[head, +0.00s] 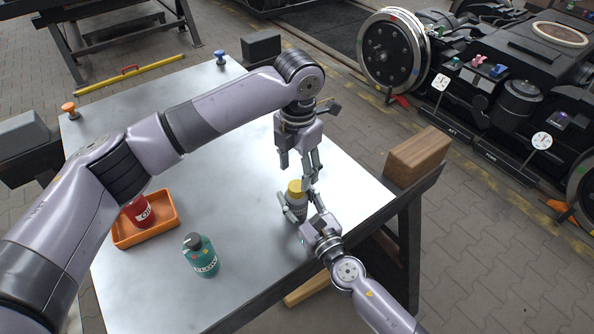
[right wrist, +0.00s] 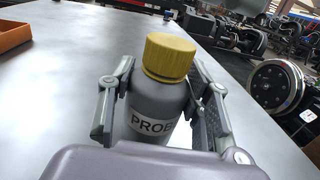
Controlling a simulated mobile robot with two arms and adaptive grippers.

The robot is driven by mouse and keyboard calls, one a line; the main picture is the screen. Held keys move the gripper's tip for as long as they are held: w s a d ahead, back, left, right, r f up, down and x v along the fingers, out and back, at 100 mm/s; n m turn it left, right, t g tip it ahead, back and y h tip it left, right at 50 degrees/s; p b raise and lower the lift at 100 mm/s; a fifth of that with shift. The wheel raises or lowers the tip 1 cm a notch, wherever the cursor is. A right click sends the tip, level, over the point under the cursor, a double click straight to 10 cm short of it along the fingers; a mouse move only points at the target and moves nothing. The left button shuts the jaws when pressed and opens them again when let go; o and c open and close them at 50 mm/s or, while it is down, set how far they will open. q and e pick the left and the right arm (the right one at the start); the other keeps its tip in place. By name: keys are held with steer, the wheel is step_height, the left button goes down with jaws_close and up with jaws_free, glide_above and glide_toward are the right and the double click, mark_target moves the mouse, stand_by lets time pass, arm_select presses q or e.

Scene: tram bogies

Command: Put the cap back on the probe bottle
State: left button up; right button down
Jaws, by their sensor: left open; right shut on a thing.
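The probe bottle (head: 297,203) is grey with a "PROB" label, and it stands upright near the right edge of the metal table. It also fills the middle of the right wrist view (right wrist: 152,108). The yellow cap (head: 295,187) sits on top of its neck, and it shows clearly in the right wrist view (right wrist: 169,57). I cannot tell whether it is screwed tight. My right gripper (head: 298,204) is shut on the bottle's body, one finger on each side. My left gripper (head: 299,167) is open, pointing down just above the cap, and holds nothing.
An orange tray (head: 171,232) holds a red oil container (head: 139,212). A green bottle (head: 202,258) with a dark cap stands near the table's front. A wooden block (head: 418,157) lies beyond the right edge. The middle of the table (head: 235,180) is clear.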

arm_select(q)
steer(key=shift+c, duration=0.3)
arm_select(e)
steer(key=shift+f, duration=0.1)
arm_select(q)
steer(key=n, duration=0.3)
steer(key=shift+r+n, duration=0.15)
steer(key=shift+n, duration=0.15)
steer(key=n, duration=0.5)
steer(key=shift+r+n, duration=0.2)
steer(key=shift+n, duration=0.1)
steer(key=n, duration=0.5)
steer(key=shift+r+n, duration=0.2)
steer(key=shift+n, duration=0.2)
steer(key=n, duration=0.3)
steer(key=shift+r+n, duration=0.15)
steer(key=shift+n, duration=0.25)
steer(key=n, duration=0.3)
steer(key=shift+r+n, duration=0.15)
steer(key=shift+n, duration=0.25)
steer(key=n, duration=0.5)
steer(key=shift+r+n, duration=0.25)
steer(key=shift+n, duration=0.15)
steer(key=n, duration=0.5)
steer(key=shift+r, duration=0.2)
steer(key=n, duration=0.5)
steer(key=shift+r, duration=0.15)
